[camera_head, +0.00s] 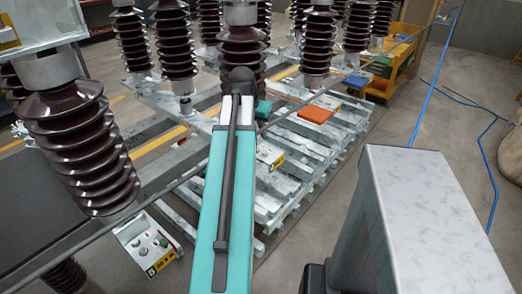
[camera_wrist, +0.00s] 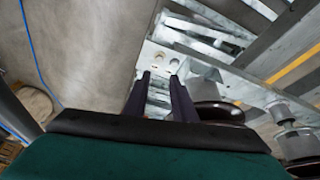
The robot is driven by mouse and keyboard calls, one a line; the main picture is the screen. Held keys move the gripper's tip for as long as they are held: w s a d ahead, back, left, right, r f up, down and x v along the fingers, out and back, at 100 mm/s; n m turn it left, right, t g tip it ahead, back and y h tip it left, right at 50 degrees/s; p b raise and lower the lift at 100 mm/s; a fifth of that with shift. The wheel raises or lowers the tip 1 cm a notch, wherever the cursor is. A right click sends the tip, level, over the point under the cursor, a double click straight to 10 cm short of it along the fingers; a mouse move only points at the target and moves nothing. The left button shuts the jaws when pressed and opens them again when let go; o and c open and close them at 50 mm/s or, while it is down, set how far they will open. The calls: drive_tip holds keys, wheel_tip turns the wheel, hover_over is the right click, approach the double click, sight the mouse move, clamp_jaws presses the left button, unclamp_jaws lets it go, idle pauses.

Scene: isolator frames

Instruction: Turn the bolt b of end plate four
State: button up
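In the wrist view, the two dark fingers of my gripper (camera_wrist: 160,77) stand apart with no object seen between them. Beyond the fingertips is a pale metal end plate (camera_wrist: 151,50) with two small round bolt-like spots, a left one (camera_wrist: 158,57) and a right one (camera_wrist: 174,61). The fingertips overlap the plate's near part in the picture; I cannot tell whether they touch it. No plate number or bolt letter is readable there. In the head view, a plate with a yellow label (camera_head: 277,162) shows right of my teal arm; its number is unclear. My fingers are hidden in that view.
Brown ribbed insulators (camera_head: 78,140) stand left and behind on a galvanised frame (camera_head: 290,180). A plate labelled 5 (camera_head: 149,247) is at lower left. An orange block (camera_head: 315,113) lies on the frame. A blue hose (camera_head: 431,85) crosses the right side; floor there is partly open.

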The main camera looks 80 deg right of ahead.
sight(264, 153)
drive_tip(key=shift+f, duration=0.15)
drive_tip(key=shift+p+x, duration=0.45)
drive_tip(key=shift+x, duration=6.35)
drive_tip(key=shift+s, duration=0.1)
clamp_jaws()
